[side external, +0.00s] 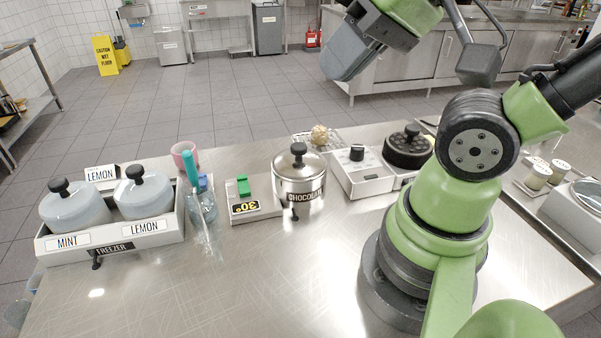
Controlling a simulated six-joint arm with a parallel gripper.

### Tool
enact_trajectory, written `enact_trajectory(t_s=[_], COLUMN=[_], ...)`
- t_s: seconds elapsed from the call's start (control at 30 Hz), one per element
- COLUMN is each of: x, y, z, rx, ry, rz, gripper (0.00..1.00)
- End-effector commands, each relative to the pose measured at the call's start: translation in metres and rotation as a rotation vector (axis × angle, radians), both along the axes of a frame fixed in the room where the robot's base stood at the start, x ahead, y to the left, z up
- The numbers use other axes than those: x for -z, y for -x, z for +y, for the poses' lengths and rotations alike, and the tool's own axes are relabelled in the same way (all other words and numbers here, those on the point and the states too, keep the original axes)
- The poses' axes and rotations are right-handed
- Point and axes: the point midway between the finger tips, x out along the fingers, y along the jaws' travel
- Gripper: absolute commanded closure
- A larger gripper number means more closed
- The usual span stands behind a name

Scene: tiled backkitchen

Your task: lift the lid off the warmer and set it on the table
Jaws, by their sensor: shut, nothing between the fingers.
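The warmer (302,196) is a round steel pot labelled CHOCOLATE, standing on the steel table (220,290) near the middle of the view. Its shiny lid (284,165) with a black knob sits on top of it. My gripper (347,58) is a grey shape at the top of the view, high above the table and apart from the warmer. It is shut and empty; its fingertips are hard to make out.
Left of the warmer are a scale (257,210), a jar (203,208) with tools and a freezer box (165,233) with two lidded tubs. Right of it are a white box (362,181) and a dark round unit (408,152). The table's front middle is clear.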

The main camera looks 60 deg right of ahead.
Motion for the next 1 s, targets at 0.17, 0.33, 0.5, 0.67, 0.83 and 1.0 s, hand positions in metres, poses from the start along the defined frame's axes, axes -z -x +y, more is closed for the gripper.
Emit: enact_trajectory(t_s=[0.17,0.33,0.5,0.67,0.83,1.0], x=[0.0,0.0,0.0,0.0,0.0,0.002], y=[0.0,0.0,0.0,0.0,0.0,-0.011], z=[0.0,0.0,0.0,0.0,0.0,-0.006], rx=[0.0,0.0,0.0,0.0,0.0,0.014], ry=[0.0,0.0,0.0,0.0,0.0,0.022], rz=[0.0,0.0,0.0,0.0,0.0,0.036], gripper=[1.0,0.95,0.56,0.35,0.35,0.35])
